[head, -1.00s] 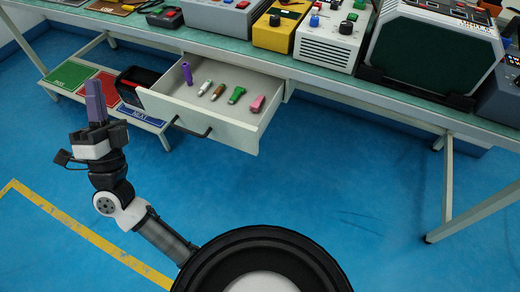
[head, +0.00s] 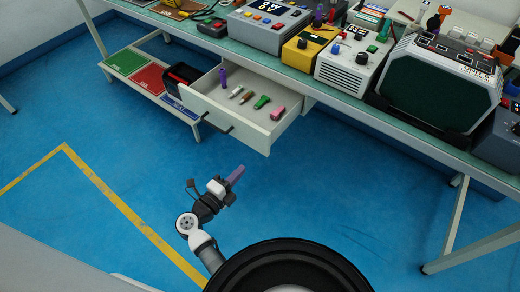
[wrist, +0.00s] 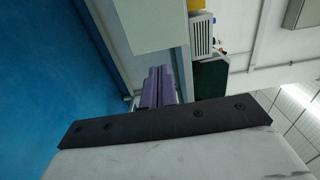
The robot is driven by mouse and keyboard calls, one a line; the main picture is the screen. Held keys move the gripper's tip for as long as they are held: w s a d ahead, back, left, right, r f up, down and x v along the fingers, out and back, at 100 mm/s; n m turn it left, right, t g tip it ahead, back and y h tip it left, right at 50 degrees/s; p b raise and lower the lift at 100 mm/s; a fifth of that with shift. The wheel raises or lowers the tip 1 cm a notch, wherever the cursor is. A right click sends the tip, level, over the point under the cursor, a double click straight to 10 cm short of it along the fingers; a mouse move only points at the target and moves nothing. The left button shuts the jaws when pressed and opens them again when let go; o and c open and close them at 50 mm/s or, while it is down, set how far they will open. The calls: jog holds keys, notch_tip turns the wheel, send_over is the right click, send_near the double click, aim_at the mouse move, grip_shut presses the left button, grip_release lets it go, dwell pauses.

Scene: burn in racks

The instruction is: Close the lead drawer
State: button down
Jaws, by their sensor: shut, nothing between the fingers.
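The lead drawer (head: 262,131) is pulled out from under the workbench in the head view. It is white, with a dark handle on its front, and holds several small coloured items, with a purple one (head: 223,77) standing at the back left. My gripper (head: 237,173) has purple fingers that are shut and empty. It is in front of and below the drawer, apart from it. In the wrist view the shut fingers (wrist: 158,86) point toward a pale panel (wrist: 150,25), which may be part of the drawer or bench.
The workbench (head: 340,88) carries several instruments, including a yellow box (head: 302,50) and a large dark-fronted unit (head: 435,85). A low shelf with green (head: 125,62) and red (head: 153,78) mats and a black bin stands left of the drawer. The blue floor in front is clear.

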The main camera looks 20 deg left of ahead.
aim_at(297, 109)
jog(key=p+x, duration=0.2)
jog(key=x, duration=0.8)
jog(key=shift+w, duration=0.25)
jog(key=shift+d, duration=0.1)
jog(key=b+x, duration=0.2)
jog(key=x, duration=2)
jog(key=shift+f, duration=0.1)
jog(key=shift+w, duration=0.4)
jog(key=shift+w+d+r, duration=0.1)
jog(key=shift+r, duration=0.25)
jog(key=shift+d+r, duration=0.1)
